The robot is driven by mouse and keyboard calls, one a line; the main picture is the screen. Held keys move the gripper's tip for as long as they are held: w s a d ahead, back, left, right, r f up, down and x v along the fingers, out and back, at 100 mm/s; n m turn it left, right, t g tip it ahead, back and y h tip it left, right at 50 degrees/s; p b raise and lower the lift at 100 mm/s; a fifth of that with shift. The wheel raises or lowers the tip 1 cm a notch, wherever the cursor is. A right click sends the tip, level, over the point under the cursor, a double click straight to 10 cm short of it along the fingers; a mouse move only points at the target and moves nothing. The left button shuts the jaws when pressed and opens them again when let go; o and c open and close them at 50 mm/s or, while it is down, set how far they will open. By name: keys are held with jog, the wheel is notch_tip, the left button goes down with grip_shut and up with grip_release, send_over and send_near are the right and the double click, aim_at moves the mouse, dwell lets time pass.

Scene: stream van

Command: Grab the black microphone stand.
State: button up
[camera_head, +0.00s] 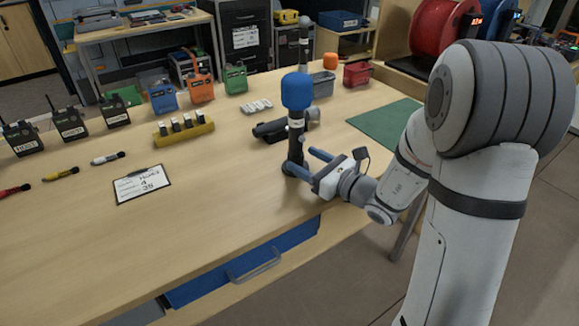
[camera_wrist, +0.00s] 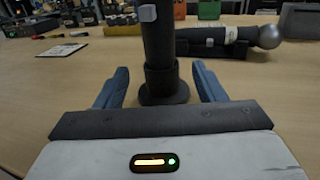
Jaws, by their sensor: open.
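The black microphone stand (camera_head: 296,148) stands upright on the wooden table near its front edge, with a blue foam-topped microphone (camera_head: 297,91) on it. In the wrist view, its dark post (camera_wrist: 158,45) and round base (camera_wrist: 163,92) show between my fingers; its top is out of frame. My gripper (camera_head: 306,162) is open and low over the table, coming from the right. In the wrist view, one blue finger of my gripper (camera_wrist: 160,72) is on each side of the post, with gaps on both sides. I cannot tell how far the fingertips reach past the post.
A dark microphone with a silver ball head (camera_wrist: 265,36) lies in a black cradle just behind the stand. A clipboard (camera_head: 141,184), a yellow battery holder (camera_head: 184,134) and several radios are to the left. A green mat (camera_head: 385,125) lies right.

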aim_at(291, 152)
jog(key=shift+x, duration=2.75)
jog(key=shift+c, duration=0.2)
jog(key=shift+d, duration=0.1)
jog(key=c, duration=1.1)
